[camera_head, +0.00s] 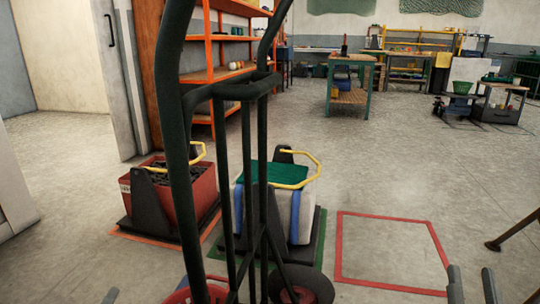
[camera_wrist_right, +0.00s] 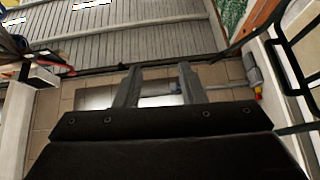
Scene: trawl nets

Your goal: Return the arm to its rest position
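My right gripper (camera_head: 471,284) shows at the bottom right of the head view, its two grey fingers upright and apart. In the right wrist view its fingers (camera_wrist_right: 158,82) stand apart with nothing between them, so it is open and empty.
A dark green tubular hand truck (camera_head: 222,150) stands close in front. Behind it are a red bin (camera_head: 190,190) and a white, green-topped load with a yellow handle (camera_head: 300,205). A red floor outline (camera_head: 340,250) to the right is empty. Orange shelves (camera_head: 208,75) stand behind.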

